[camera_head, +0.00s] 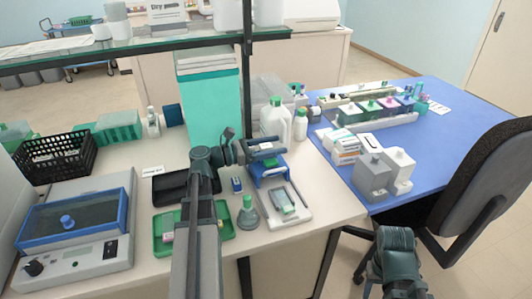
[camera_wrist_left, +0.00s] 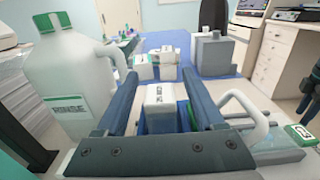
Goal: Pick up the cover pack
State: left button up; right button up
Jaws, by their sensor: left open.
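My left gripper (camera_head: 268,148) is open above a small blue stand (camera_head: 270,176) near the bench's right side. In the left wrist view, a small white box with dark print (camera_wrist_left: 160,97), which looks like the cover pack, is between the two open fingers (camera_wrist_left: 158,88). Gaps show on both sides of it, with blue around and below it. Its underside is hidden. In the head view the gripper hides most of this spot. A part of my right arm shows at the lower right, but its jaws cannot be made out.
A large white jug (camera_head: 275,121) stands close behind the gripper; it looms at the left in the wrist view (camera_wrist_left: 70,85). A green-capped flask (camera_head: 248,213) and a white scale (camera_head: 285,207) are in front. Stacked boxes (camera_head: 345,147) stand on the blue table (camera_head: 450,130).

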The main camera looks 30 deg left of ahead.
pick_arm(q)
jog(key=shift+w+d, duration=0.2)
jog(key=shift+w, duration=0.05)
jog(key=shift+c, duration=0.3)
grip_shut()
